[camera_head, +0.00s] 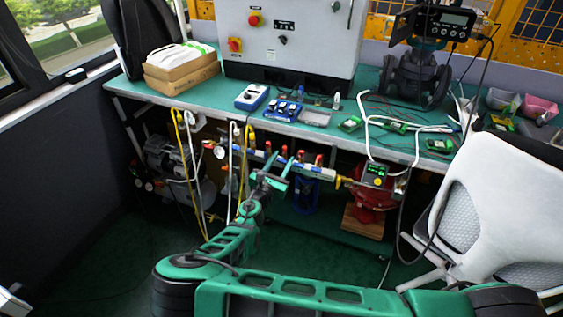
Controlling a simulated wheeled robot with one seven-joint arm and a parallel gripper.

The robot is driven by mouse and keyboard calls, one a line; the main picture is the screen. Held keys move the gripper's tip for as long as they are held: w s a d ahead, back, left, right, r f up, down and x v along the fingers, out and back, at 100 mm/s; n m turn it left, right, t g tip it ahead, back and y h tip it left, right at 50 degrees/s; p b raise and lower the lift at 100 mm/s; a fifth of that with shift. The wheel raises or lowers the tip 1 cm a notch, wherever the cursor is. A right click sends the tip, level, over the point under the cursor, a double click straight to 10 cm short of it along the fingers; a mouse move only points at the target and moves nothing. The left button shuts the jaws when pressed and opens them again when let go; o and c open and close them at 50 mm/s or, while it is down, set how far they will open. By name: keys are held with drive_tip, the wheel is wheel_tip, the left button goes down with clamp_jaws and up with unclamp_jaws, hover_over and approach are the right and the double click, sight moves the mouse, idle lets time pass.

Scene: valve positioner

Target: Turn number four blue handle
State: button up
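A horizontal manifold pipe (318,172) with blue and silver sections runs below the front edge of the workbench. Several upright valves with red tops stand along it, the rightmost red top (319,160) among them. Blue shows on the pipe, but I cannot make out separate blue handles or any numbers. My gripper (273,178) is at the end of my green arm, in front of the left-middle part of the manifold, and hides part of it. It is too small to tell whether the fingers are open, shut or touching a valve.
The green workbench (215,98) carries a grey control box (290,45), cardboard trays (182,72) and small devices. Yellow and white hoses hang left of my gripper. A red device (371,192) sits right, below the bench. A white chair (490,205) stands at right.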

drive_tip(key=v, duration=1)
drive_tip(key=shift+s, duration=0.3)
